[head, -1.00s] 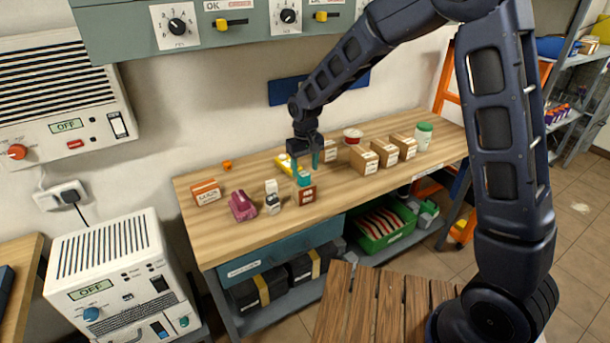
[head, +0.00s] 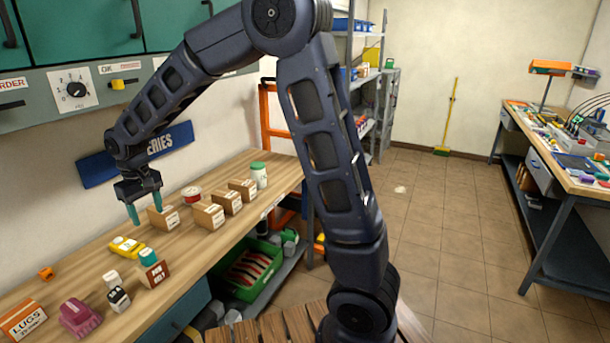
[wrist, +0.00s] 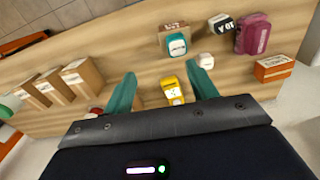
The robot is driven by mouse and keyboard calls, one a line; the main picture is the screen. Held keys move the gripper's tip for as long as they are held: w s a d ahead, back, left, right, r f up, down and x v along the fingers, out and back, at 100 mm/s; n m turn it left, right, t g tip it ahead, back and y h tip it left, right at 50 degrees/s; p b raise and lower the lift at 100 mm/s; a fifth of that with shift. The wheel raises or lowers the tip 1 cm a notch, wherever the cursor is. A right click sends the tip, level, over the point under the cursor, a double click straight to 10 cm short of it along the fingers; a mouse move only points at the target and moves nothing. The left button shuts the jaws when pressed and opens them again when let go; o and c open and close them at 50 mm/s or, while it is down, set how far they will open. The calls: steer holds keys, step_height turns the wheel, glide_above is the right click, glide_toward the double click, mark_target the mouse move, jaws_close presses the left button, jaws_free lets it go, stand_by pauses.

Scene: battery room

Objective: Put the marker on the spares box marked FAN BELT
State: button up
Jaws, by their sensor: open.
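Several cardboard boxes stand to the right, including box one (head: 164,218), box two (head: 208,216) and box three (head: 228,202). Their labels are too small to read, so I cannot tell which says FAN BELT. My gripper (head: 146,208) is open and empty above the bench, beside the nearest cardboard box in the picture.
A yellow meter (head: 127,246), a white-and-black block (head: 118,298), a magenta object (head: 80,317) and a LUGS box (head: 22,320) share the bench (head: 190,262). A red-and-white tin (head: 191,194) and a green-lidded jar (head: 259,176) stand farther back.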

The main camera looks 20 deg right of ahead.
steer(key=d+r+m+t, duration=0.1)
steer(key=d+r, duration=0.3)
steer(key=d, duration=0.5)
steer(key=d+r+m, duration=0.2)
steer(key=d+r, duration=0.2)
steer(key=d, duration=0.6)
steer(key=d+r+m+t, duration=0.1)
steer(key=d+r, duration=0.2)
steer(key=d, duration=0.6)
steer(key=s+d+m+t, duration=0.2)
steer(key=s+d+m, duration=0.2)
steer(key=s+d, duration=1)
steer(key=d, duration=0.4)
steer(key=shift+s+d+r+m, duration=0.15)
steer(key=shift+s+m, duration=0.15)
steer(key=shift+s, duration=0.05)
